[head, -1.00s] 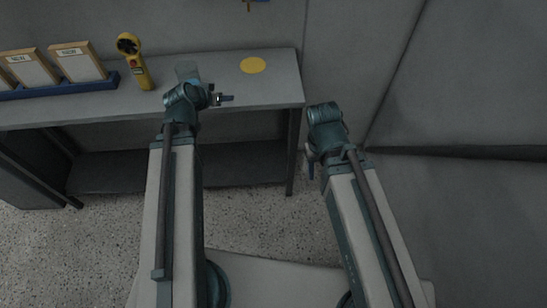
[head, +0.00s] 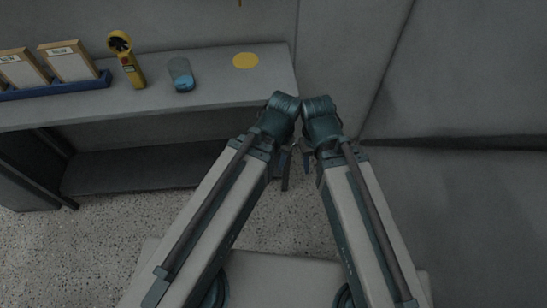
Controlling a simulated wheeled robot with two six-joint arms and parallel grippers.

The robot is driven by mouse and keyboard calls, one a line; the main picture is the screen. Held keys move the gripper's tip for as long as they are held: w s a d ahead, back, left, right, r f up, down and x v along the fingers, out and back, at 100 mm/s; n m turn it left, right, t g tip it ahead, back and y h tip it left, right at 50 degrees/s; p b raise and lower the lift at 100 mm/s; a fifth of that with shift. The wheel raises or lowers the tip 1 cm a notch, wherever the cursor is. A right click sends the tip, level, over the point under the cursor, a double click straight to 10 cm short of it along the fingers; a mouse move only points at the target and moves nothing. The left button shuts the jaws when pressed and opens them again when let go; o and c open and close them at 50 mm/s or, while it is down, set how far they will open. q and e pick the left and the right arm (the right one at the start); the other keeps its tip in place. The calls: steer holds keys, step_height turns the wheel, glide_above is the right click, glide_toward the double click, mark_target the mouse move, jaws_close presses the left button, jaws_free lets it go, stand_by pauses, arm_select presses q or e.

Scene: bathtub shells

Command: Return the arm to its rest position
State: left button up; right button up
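My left arm reaches in from the left, and its wrist is bent over in front of the shelf's right end. My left gripper (head: 284,172) points down below that wrist, largely hidden by the arm, and touches nothing I can see. My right gripper (head: 307,161) hangs close beside it, under the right wrist, also mostly hidden. The two wrists are very close together; I cannot tell whether they touch. Finger openings are too small and covered to judge.
A grey shelf (head: 225,91) holds a blue rack (head: 55,88) with framed cards, a yellow handheld meter (head: 127,62), a grey-blue cylinder (head: 181,74) and a yellow disc (head: 245,61). Grey walls stand behind and right. Speckled floor (head: 110,230) lies below.

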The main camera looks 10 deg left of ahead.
arm_select(q)
step_height(320, 180, up, 6)
steer(key=p, duration=0.6)
steer(key=shift+o, duration=0.2)
stand_by(0.4)
